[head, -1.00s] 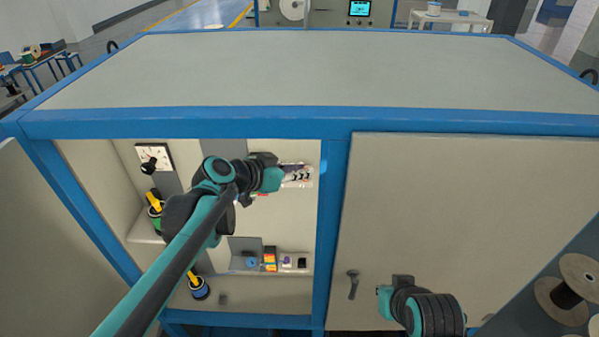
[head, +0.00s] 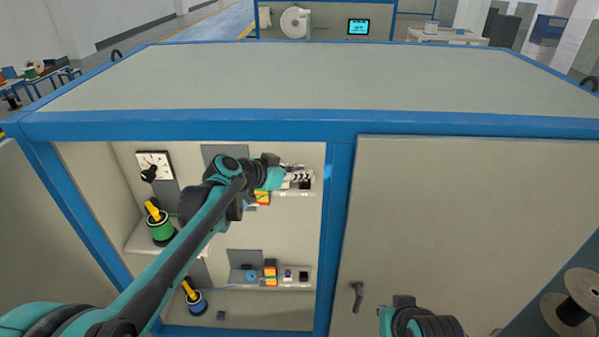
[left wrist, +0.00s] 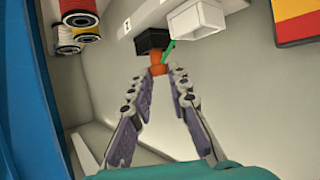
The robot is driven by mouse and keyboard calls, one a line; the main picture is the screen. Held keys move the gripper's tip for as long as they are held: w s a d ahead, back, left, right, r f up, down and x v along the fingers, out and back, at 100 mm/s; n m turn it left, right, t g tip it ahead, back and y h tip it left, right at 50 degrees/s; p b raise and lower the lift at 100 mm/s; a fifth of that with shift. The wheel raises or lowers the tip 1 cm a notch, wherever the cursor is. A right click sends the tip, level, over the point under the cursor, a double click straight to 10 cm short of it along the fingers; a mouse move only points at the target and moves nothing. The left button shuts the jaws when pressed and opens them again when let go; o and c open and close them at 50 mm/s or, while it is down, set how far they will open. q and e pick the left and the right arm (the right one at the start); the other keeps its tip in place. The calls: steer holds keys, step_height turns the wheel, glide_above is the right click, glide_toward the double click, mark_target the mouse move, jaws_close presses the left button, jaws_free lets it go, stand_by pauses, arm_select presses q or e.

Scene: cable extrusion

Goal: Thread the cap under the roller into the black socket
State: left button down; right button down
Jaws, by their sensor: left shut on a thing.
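A short green cable piece (left wrist: 168,51) shows beside the cap. A white block (left wrist: 197,17) stands right of the socket. I cannot make out the roller clearly. My right gripper (head: 386,318) shows partly at the bottom, its fingers hidden.
A green spool (head: 160,231) and a blue spool (head: 197,303) stand left in the bay. A lower shelf (head: 287,286) carries a red and yellow block (head: 270,272) and small parts. A closed door panel (head: 460,220) with a handle (head: 356,298) is on the right.

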arm_select(q)
steer(key=shift+w+d+f, duration=0.1)
steer(key=shift+f, duration=0.1)
steer(key=shift+f+b, duration=0.25)
steer(key=shift+b, duration=0.05)
stand_by(0.3)
steer(key=c, duration=1.4)
jaws_free()
steer(key=shift+o, duration=0.2)
steer(key=v, duration=1.2)
